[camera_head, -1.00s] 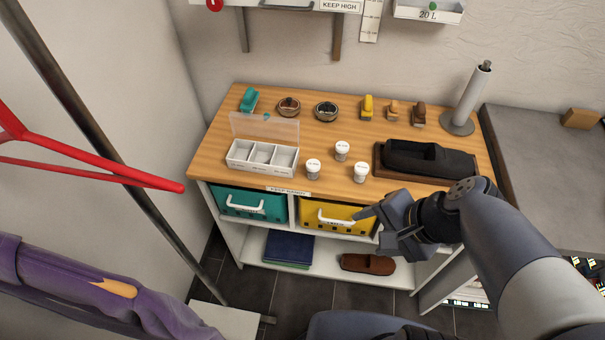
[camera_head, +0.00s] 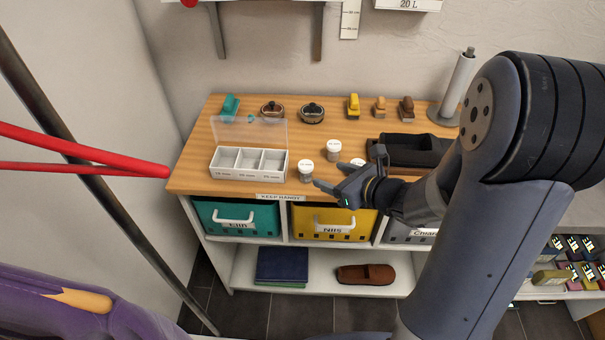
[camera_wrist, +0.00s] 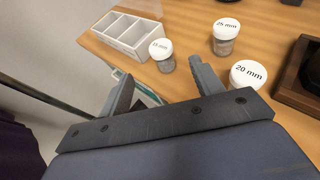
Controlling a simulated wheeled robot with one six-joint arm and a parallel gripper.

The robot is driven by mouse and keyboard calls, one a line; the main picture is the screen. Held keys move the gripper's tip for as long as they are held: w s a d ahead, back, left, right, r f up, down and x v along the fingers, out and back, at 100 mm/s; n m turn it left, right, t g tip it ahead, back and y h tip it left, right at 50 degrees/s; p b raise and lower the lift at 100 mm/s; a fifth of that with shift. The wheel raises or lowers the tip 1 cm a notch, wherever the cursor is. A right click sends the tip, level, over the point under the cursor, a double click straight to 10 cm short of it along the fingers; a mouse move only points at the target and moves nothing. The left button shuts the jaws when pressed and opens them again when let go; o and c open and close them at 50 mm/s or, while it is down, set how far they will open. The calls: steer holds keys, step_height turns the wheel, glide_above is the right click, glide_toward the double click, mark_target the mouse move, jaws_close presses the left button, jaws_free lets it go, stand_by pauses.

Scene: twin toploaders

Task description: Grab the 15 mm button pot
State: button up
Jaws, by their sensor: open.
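The 15 mm button pot (camera_head: 305,172) is a small clear jar with a white lid. It stands upright near the front of the wooden top, just right of the sorting tray. Its lid label, small but looking like 15 mm, shows in the wrist view (camera_wrist: 161,54). My gripper (camera_head: 328,176) is open and empty, to the right of this pot and apart from it. In the wrist view the pot stands beyond the gap between my fingertips (camera_wrist: 161,74).
The 25 mm pot (camera_wrist: 226,36) stands behind, and the 20 mm pot (camera_wrist: 247,74) is close to my right finger in the wrist view. The white three-part tray (camera_head: 249,164) has its clear lid raised. A dark shoe tray (camera_head: 410,150) lies right.

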mark_target(310, 168)
steer(key=p+x, duration=0.1)
steer(key=x, duration=0.8)
steer(key=shift+f, duration=0.2)
steer(key=shift+c, duration=0.4)
steer(key=c, duration=1)
